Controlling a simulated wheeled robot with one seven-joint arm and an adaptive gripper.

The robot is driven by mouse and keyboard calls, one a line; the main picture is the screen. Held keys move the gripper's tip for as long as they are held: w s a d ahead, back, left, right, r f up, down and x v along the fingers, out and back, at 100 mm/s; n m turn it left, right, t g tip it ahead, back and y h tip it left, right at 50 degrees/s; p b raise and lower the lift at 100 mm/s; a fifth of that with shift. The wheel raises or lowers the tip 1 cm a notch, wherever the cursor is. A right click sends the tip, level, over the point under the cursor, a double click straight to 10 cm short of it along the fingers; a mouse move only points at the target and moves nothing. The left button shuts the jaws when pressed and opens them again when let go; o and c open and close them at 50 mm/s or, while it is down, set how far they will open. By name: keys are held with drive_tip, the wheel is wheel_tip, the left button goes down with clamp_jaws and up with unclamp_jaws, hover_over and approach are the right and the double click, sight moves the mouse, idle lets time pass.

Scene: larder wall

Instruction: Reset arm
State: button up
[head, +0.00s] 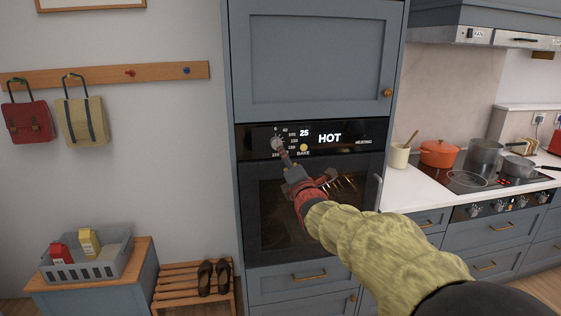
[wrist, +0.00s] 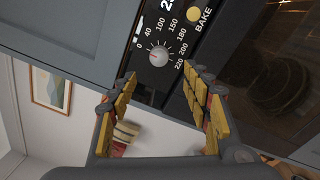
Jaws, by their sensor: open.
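My gripper (head: 287,160) is in front of the wall oven's control panel, near the temperature knob. In the wrist view my gripper (wrist: 163,90) has its two yellow-padded fingers spread wide with nothing between them. The knob (wrist: 158,56) shows just beyond the fingertips, with a scale from 0 to 220 around it. The oven panel (head: 352,139) shows "25" and "HOT" lit in white. A yellow BAKE button (head: 304,148) sits right of the knob. My arm reaches in from the lower right and hides part of the oven door (head: 262,215).
A counter (head: 415,187) to the right holds a cream utensil pot (head: 399,157), an orange pot (head: 439,154) and steel pans on a hob. At left, bags hang from a rail (head: 140,74) above a grey crate (head: 88,268) and a shoe rack (head: 180,284). The wall between is bare.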

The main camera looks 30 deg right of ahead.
wheel_tip(320, 180, down, 11)
drive_tip(key=s+m+g, duration=0.3)
drive_tip(key=m+g, duration=0.1)
drive_tip(key=m, duration=0.4)
drive_tip(key=s+a+f+m+g+y, duration=0.1)
drive_tip(key=s+a+f+m+g, duration=0.35)
drive_tip(key=s+f+m, duration=0.5)
drive_tip(key=s+a+r+m+g+y+p, duration=0.15)
drive_tip(key=s+a, duration=0.25)
drive_tip(key=s, duration=0.4)
drive_tip(key=s+a+m+g+p, duration=0.1)
drive_tip(key=s+a+g, duration=0.1)
drive_tip(key=s+a, duration=0.5)
drive_tip(key=s+a+r+m+g+y+p, duration=0.1)
drive_tip(key=s+a+m+g, duration=0.1)
drive_tip(key=s, duration=0.8)
drive_tip(key=shift+n+t+y, duration=0.45)
drive_tip(key=shift+n+t, duration=0.35)
drive_tip(key=s+a+r, duration=0.1)
drive_tip(key=r, duration=0.1)
drive_tip(key=s+a+r+p, duration=0.1)
drive_tip(key=a, duration=0.1)
drive_tip(key=shift+r, duration=0.4)
